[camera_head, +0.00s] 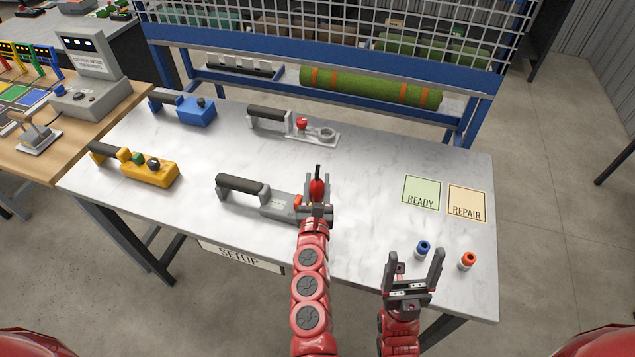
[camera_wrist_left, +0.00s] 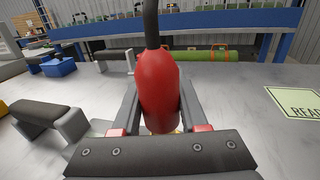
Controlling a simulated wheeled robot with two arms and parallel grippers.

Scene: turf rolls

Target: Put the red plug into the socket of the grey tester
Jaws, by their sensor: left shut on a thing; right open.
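The red plug (camera_head: 317,188) is held between the fingers of my left gripper (camera_head: 317,205), with a black stub or cable rising from its top. In the left wrist view, the red plug (camera_wrist_left: 159,85) stands roughly upright between the two fingers. The grey tester (camera_head: 278,205) with a dark handle lies near the table's front edge. My left gripper is at its right end and hides that part, so I cannot see the socket or whether the plug touches it. The tester's handle shows at left in the left wrist view (camera_wrist_left: 45,108). My right gripper (camera_head: 414,262) is open and empty at the table's front right.
Blue (camera_head: 424,248) and orange (camera_head: 467,261) plugs stand near my right gripper. READY (camera_head: 421,193) and REPAIR (camera_head: 467,203) cards lie at right. Yellow (camera_head: 150,173) and blue (camera_head: 197,110) devices are left; another handled grey device (camera_head: 312,133) with a red knob sits behind.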

